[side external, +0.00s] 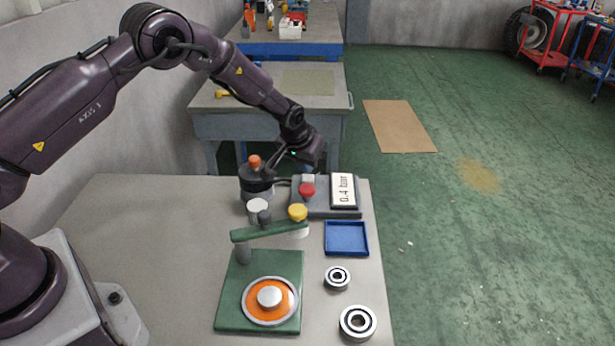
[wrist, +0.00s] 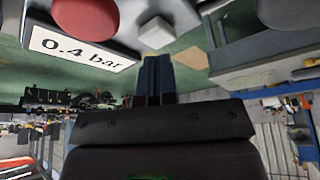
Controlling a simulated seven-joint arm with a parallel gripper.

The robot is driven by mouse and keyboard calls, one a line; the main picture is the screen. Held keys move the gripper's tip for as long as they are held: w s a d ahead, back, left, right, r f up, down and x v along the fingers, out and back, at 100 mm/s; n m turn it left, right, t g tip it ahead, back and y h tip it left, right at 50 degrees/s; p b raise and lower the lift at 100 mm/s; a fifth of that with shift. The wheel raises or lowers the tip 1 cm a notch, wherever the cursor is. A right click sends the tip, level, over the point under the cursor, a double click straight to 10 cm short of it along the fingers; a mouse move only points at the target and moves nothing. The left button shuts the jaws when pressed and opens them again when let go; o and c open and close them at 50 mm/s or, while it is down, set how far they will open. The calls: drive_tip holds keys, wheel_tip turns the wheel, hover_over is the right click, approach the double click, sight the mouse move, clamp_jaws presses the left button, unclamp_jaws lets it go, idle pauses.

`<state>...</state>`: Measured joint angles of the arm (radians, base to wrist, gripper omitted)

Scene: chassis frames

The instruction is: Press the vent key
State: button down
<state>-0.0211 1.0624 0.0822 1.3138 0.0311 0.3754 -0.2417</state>
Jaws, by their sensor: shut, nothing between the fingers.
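A grey control box (side external: 326,212) stands at the back right of the table. It carries a white display reading 0.4 bar (side external: 343,190), a red round button (side external: 307,190) and a small pale square key (side external: 308,178). No label shows which one is the vent key. In the wrist view the pale key (wrist: 155,33) lies just beyond my fingertips, with the red button (wrist: 86,16) and the display (wrist: 82,50) to its left. My gripper (side external: 308,169) is shut and empty, close above the pale key; it also shows in the wrist view (wrist: 158,60). I cannot tell whether they touch.
A dark cylinder with an orange cap (side external: 256,178) stands left of the box. A green press (side external: 232,300) with a yellow knob (side external: 298,212) is in front. A blue tray (side external: 346,253) and two bearings (side external: 337,278) (side external: 358,323) lie at the right. The table's left is clear.

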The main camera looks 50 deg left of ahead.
sight(306, 178)
drive_tip(key=shift+f, duration=0.15)
idle(0.5)
drive_tip(key=shift+f, duration=0.95)
drive_tip(key=shift+r, duration=1.1)
drive_tip(key=shift+r, duration=0.1)
drive_tip(key=shift+r, duration=2.4)
drive_tip(key=shift+s, duration=0.1)
